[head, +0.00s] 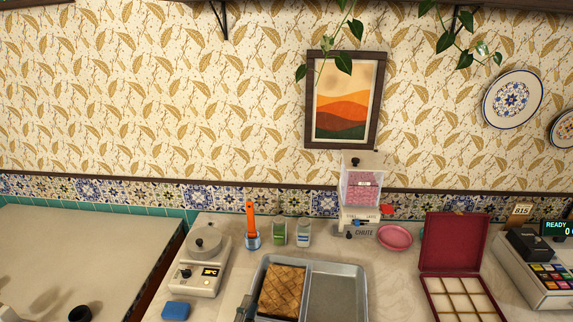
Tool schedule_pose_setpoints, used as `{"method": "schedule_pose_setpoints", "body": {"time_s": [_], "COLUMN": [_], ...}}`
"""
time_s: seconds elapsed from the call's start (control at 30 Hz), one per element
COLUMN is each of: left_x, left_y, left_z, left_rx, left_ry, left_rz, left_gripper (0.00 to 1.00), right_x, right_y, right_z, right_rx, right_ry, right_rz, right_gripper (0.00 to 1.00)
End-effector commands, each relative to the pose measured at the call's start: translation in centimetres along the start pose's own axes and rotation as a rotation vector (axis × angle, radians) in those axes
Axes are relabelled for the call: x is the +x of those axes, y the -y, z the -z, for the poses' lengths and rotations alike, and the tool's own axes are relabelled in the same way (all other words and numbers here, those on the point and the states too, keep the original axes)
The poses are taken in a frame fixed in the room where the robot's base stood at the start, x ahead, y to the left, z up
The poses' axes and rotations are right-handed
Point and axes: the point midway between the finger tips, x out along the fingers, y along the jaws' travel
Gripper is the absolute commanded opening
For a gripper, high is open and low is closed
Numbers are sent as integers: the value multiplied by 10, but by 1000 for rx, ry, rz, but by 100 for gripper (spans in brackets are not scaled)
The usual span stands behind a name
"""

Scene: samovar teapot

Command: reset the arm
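Only small parts of my own arms show, along the bottom edge of the head view. A dark piece, seemingly the tip of my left gripper (243,309), shows at the left side of the metal tray (338,290). Whether it touches the tray is unclear, and its fingers cannot be made out. My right gripper is not in view. No samovar or teapot shows.
The tray holds a brown scored slab (283,291); its right half is empty. Around it stand a scale (200,275), blue block (176,311), two small jars (279,232), a candy dispenser (361,190), pink dish (395,238), open red box (455,245) and register (535,275).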

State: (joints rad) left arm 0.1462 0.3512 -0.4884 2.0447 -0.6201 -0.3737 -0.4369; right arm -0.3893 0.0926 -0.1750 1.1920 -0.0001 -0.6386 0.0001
Motion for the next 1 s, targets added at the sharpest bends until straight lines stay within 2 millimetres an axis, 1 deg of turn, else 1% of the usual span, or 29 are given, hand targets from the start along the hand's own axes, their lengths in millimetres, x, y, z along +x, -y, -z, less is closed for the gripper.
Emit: {"method": "schedule_pose_setpoints", "body": {"time_s": [0.03,0.07,0.1,0.17,0.2,0.27,0.3,0.37,0.4,0.47,0.5,0.63,0.8,0.87,1.0], "left_x": [-27,-43,-67,-106,-132,-167,-188,-217,-235,-260,-275,-321,-376,-372,-372], "left_y": [-25,-40,-59,-87,-103,-123,-133,-145,-151,-159,-163,-171,-174,-195,-238], "left_z": [-23,-36,-50,-65,-71,-76,-77,-76,-74,-71,-68,-58,-41,-47,-57], "left_rx": [-171,-263,-381,-535,-623,-732,-790,-862,-903,-957,-989,-1074,-1159,-1153,-1145], "left_ry": [142,228,336,490,582,703,772,863,918,992,1038,1175,1338,1338,1347], "left_rz": [-90,-142,-211,-309,-370,-449,-494,-554,-591,-639,-671,-761,-870,-873,-888], "left_gripper": [38,38,38,38,38,38,38,38,38,38,38,38,38,38,38], "right_x": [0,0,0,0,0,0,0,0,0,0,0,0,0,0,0], "right_y": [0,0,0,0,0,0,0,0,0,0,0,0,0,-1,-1], "right_z": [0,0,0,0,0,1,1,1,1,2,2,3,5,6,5], "right_rx": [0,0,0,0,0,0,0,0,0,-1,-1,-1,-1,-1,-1], "right_ry": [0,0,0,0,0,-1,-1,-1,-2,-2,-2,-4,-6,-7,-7], "right_rz": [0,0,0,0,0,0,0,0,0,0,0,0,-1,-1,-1], "right_gripper": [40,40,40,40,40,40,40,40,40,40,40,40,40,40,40]}}
